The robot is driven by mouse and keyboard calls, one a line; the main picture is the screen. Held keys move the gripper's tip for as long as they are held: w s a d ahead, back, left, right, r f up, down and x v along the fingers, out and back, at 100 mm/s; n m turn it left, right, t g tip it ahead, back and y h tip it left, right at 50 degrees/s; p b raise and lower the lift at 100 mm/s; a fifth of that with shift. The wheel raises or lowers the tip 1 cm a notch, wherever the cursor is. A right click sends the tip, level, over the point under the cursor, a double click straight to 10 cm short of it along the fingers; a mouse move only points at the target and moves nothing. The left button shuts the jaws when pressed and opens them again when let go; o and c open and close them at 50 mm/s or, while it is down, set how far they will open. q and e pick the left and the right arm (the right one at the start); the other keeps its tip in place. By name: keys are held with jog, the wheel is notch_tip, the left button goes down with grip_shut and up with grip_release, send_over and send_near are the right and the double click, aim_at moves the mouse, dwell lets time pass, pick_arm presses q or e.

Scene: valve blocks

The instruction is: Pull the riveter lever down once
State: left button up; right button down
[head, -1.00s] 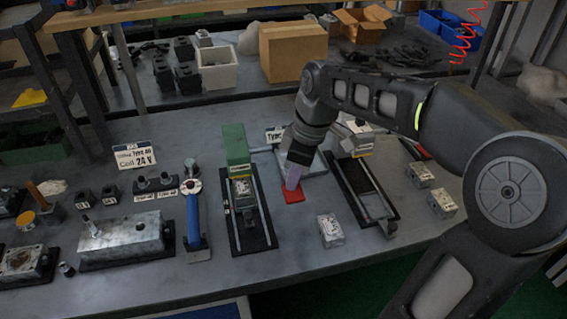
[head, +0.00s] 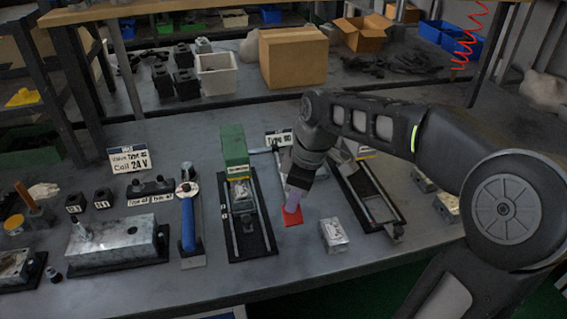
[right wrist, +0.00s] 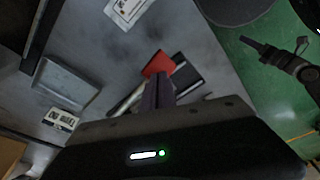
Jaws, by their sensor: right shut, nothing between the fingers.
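A red flat piece (head: 292,215), which looks like the grip of the riveter lever, is right at the tip of my right gripper (head: 292,207). The gripper points down, shut and with nothing between its fingers. In the right wrist view the red piece (right wrist: 158,64) is just beyond the fingertips (right wrist: 158,85); I cannot tell whether they touch. The lever's link to its stand is hidden by my wrist and forearm. My left gripper is not in view.
A green-topped rail fixture (head: 235,146) stands just left of the gripper. A silver block (head: 334,235) is close on the right, with another rail fixture (head: 372,205) beyond it. A blue-handled tool (head: 188,222) and a marbled block (head: 118,243) lie farther left.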

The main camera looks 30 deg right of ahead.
jog(key=shift+s+f+b, duration=0.15)
jog(key=shift+f+b, duration=0.3)
jog(key=shift+f, duration=0.45)
jog(key=w+a+p+v, duration=0.1)
jog(key=p+v, duration=0.6)
jog(key=v, duration=0.1)
jog(key=w+a+p+v, duration=0.1)
jog(key=p+v, duration=0.5)
jog(key=v, duration=0.3)
jog(key=shift+w+a+r+p, duration=0.2)
jog(key=shift+w+r+p, duration=0.2)
jog(key=shift+r, duration=0.05)
